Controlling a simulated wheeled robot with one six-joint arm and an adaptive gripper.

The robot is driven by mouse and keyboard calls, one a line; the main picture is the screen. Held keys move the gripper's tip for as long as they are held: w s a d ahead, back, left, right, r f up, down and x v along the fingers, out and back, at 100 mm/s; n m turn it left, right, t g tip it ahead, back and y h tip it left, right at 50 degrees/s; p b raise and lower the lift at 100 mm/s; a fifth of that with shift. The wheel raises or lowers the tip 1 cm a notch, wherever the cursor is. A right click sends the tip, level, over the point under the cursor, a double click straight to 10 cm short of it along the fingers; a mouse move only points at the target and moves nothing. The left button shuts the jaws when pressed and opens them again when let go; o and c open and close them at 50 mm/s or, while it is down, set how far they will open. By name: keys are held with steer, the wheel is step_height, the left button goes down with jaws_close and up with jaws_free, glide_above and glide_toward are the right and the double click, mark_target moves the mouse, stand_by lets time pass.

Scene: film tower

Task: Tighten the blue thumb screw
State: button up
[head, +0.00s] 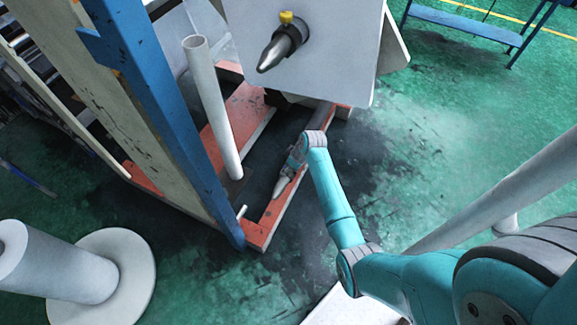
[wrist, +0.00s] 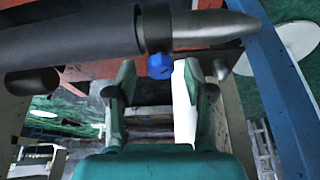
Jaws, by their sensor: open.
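The blue thumb screw (wrist: 160,66) shows in the wrist view on the collar of a dark horizontal shaft (wrist: 70,42) with a pointed grey tip (wrist: 228,27). My gripper (wrist: 158,75) is open, with one finger on each side of the screw in the picture. Gaps show between the screw and both fingers, and the jaws look empty. I cannot tell how deep the screw sits between the fingertips. In the head view, my teal arm reaches down to the lower pointed shaft (head: 281,186); the blue screw cannot be made out there.
A yellow thumb screw (head: 287,17) sits on the upper pointed shaft (head: 272,54), on a light grey panel (head: 340,50). A blue post (head: 170,115), a pale upright tube (head: 213,110) and an orange base frame (head: 262,228) stand left of my arm. Green floor (head: 450,110) is open at right.

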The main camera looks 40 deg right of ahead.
jaws_close()
steer(key=shift+m, duration=0.3)
